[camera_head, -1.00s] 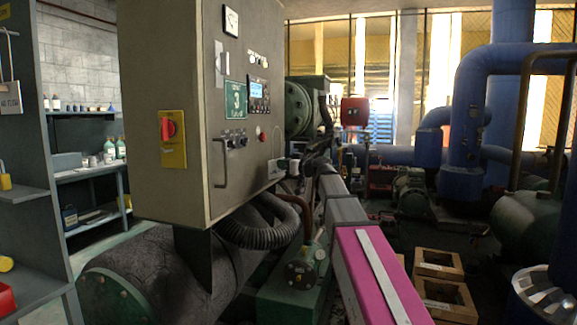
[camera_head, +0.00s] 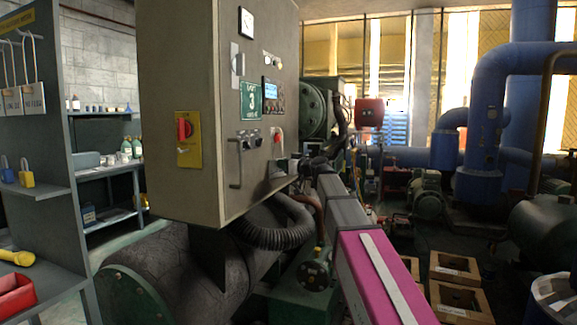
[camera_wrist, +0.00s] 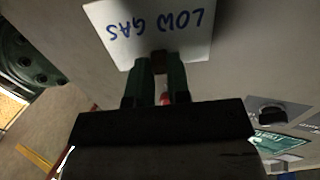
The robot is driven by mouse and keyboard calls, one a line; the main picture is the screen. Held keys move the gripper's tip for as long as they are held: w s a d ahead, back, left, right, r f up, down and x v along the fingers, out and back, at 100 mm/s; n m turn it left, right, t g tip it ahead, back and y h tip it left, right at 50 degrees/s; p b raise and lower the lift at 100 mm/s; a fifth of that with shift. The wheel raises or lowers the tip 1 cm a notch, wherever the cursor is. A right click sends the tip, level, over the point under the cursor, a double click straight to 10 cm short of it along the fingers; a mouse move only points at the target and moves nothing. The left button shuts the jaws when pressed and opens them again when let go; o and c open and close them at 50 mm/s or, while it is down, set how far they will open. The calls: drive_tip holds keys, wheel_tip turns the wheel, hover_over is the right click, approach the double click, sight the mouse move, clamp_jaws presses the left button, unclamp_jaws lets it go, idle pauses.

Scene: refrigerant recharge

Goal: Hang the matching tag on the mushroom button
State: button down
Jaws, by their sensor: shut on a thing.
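My gripper (camera_wrist: 160,62) is shut on a white tag (camera_wrist: 150,25) reading LOW GAS, which appears upside down in the wrist view. The fingers grip it at its edge, in front of the grey cabinet face. The red mushroom button (camera_head: 277,137) is on the right part of the control cabinet front in the head view. A small red spot shows between the fingers in the wrist view, perhaps this button. Whether the tag touches the button I cannot tell. In the head view my gripper is small and unclear just below the button.
On the left, a shelf unit holds more hanging tags (camera_head: 33,97), padlocks (camera_head: 26,173) and a red bin (camera_head: 16,296).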

sight(277, 169)
drive_tip(key=shift+w+a, duration=0.3)
drive_tip(key=shift+a, duration=0.5)
drive_tip(key=shift+f, duration=1.3)
drive_tip(key=c, duration=1)
unclamp_jaws()
drive_tip(key=shift+s+d, duration=0.1)
